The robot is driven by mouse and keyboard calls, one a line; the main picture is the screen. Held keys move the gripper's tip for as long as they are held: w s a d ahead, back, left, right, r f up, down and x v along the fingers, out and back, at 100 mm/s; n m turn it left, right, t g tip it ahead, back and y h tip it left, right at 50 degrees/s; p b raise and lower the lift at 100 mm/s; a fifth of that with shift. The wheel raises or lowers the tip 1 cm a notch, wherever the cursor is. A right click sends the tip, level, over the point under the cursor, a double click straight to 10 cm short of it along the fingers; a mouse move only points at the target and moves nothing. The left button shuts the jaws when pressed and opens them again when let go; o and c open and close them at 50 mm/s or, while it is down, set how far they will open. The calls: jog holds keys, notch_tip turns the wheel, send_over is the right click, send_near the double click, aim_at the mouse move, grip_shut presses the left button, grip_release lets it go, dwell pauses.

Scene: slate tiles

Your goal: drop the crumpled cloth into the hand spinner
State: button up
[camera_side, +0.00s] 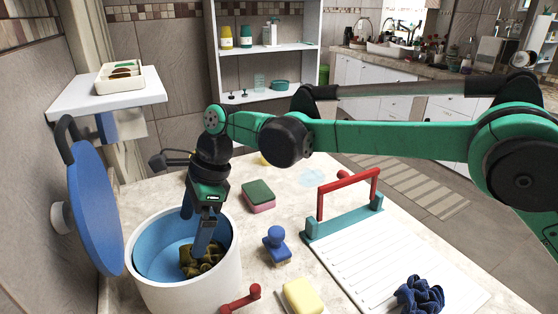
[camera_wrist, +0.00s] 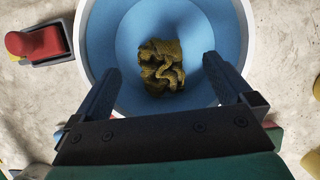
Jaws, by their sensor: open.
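The hand spinner (camera_side: 233,275) is a white tub with a blue inside at the lower left, its round blue lid (camera_side: 93,205) swung up beside it. An olive-brown crumpled cloth (camera_side: 205,262) lies inside the tub. In the wrist view the cloth (camera_wrist: 161,68) rests on the blue floor of the spinner (camera_wrist: 112,40). My gripper (camera_side: 193,235) points down into the tub mouth. Its fingers (camera_wrist: 161,66) are spread apart with the cloth below and between them, not touching it. A second crumpled cloth, dark blue (camera_side: 419,296), lies on the white ridged board.
The white ridged board (camera_side: 375,255) with a red handle (camera_side: 348,188) lies right of the tub. A blue brush (camera_side: 277,246), a green-and-pink sponge (camera_side: 258,196), a yellow block (camera_side: 302,296) and a red crank (camera_side: 241,299) are near the tub. A wall shelf (camera_side: 105,103) holds a tray.

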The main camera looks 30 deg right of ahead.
jog(key=d+r+n+t, duration=0.2)
jog(key=d+r+n, duration=0.1)
jog(key=d+r, duration=0.55)
jog(key=s+d+f+n+t+h, duration=0.2)
jog(key=s+d+n, duration=0.5)
jog(key=d, duration=0.2)
jog(key=s+d+f+n+t+h, duration=0.2)
jog(key=s+d+f+n+t, duration=0.1)
jog(key=s+d+n, duration=0.4)
jog(key=d+n, duration=0.1)
jog(key=d, duration=0.2)
jog(key=shift+d, duration=0.2)
